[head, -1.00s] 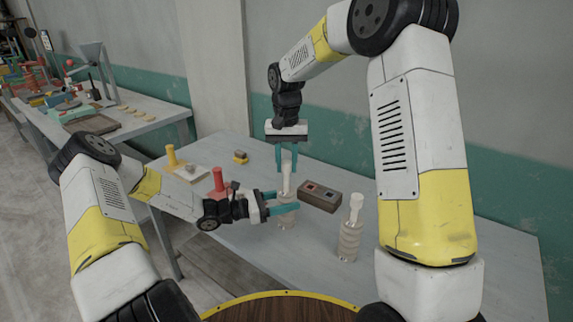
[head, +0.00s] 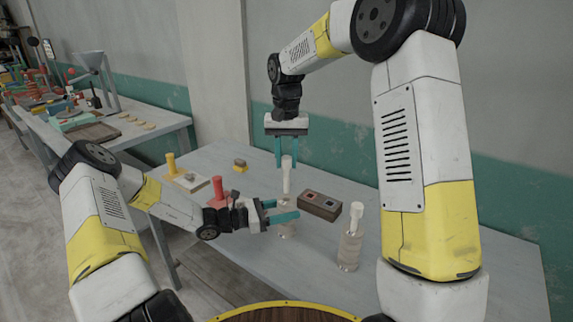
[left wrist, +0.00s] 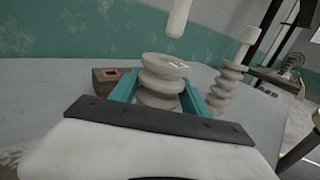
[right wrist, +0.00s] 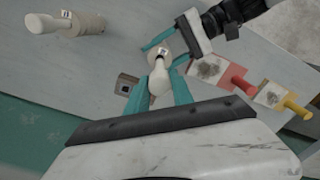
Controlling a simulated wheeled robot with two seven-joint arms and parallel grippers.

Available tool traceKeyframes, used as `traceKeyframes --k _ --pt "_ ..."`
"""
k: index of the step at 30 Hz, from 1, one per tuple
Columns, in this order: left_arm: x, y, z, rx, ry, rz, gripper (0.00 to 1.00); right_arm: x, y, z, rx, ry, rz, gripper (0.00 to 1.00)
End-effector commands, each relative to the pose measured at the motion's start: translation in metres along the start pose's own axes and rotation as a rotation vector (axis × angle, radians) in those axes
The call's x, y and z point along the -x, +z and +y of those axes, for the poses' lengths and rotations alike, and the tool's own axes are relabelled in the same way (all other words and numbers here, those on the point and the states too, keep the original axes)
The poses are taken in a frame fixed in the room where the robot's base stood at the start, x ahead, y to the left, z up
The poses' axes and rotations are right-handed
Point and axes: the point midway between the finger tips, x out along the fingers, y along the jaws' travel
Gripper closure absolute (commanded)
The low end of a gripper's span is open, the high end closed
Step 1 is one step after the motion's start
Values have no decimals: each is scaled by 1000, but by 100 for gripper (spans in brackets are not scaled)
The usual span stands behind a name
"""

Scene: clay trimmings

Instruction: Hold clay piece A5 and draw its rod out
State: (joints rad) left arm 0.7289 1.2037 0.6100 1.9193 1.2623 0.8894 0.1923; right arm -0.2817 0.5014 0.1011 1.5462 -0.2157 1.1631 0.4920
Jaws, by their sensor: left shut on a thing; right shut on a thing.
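A pale ribbed clay piece (head: 286,228) stands upright at the middle of the table. My left gripper (head: 290,210) is shut on its sides; the left wrist view shows both teal fingers around the clay piece (left wrist: 162,78). A small tag on its top is too small to read. My right gripper (head: 286,160) points down and is shut on the pale rod (head: 287,178). In the left wrist view the rod (left wrist: 180,18) hangs above the clay piece with a gap between them. The right wrist view shows the rod (right wrist: 159,82) between the fingers.
A second ribbed clay piece (head: 349,250) with its own rod stands to the right.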

Motion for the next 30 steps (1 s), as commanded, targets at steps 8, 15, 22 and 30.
traceKeyframes --k 8,15,22,30 --pt "0 0 0 1 0 0 100 6 0 0 0 0 0 100" --pt "0 0 0 1 0 0 22 6 0 0 0 0 0 100" --pt "0 0 0 0 0 0 21 6 0 0 0 0 0 100" --pt "18 0 1 -1 3 2 21 6 0 0 0 0 0 100"
